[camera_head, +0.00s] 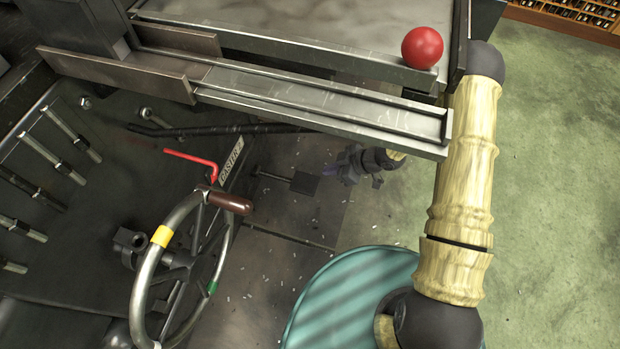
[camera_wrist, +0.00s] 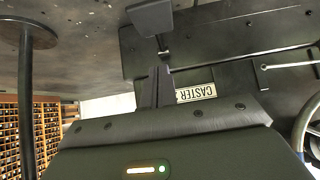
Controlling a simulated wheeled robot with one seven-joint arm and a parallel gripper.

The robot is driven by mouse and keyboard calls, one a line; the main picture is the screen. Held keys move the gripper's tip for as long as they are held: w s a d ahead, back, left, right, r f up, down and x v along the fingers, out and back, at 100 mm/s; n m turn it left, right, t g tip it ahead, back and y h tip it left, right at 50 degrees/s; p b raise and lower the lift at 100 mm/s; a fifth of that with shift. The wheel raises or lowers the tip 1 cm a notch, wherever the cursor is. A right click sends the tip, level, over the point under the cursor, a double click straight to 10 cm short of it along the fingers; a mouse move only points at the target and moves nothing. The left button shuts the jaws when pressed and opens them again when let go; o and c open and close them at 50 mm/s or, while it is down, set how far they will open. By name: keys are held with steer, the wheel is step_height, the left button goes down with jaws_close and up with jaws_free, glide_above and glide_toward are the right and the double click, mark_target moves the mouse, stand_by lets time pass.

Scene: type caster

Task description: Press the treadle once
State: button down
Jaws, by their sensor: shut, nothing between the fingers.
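The treadle (camera_head: 304,183) is a small dark flat plate on the end of a rod, low beside the machine under the bench. In the wrist view the treadle (camera_wrist: 150,18) shows at the top, just beyond my fingertips. My gripper (camera_head: 329,174) is just right of the treadle in the head view, under the tray edge. In the wrist view my gripper (camera_wrist: 155,70) has its fingers together with nothing between them. A small gap seems to show between fingertips and plate; whether they touch is hard to tell.
A handwheel (camera_head: 140,275) with a brown handle stands left of the treadle. A red lever (camera_head: 190,158) and the caster's label (camera_head: 231,160) are nearby. A metal tray (camera_head: 320,105) overhangs my gripper. A teal round stool (camera_head: 345,295) stands in front. A red ball (camera_head: 422,47) tops the bench corner.

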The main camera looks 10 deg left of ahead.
steer(key=b, duration=0.6)
glide_above(301, 183)
steer(key=d, duration=0.2)
steer(key=f, duration=0.8)
steer(key=shift+s+d, duration=0.1)
steer(key=shift+d, duration=0.1)
step_height(301, 183, down, 2)
steer(key=shift+d+b, duration=0.15)
steer(key=shift+b, duration=0.65)
steer(key=shift+f+b, duration=0.4)
steer(key=shift+f, duration=0.15)
steer(key=shift+f, duration=0.1)
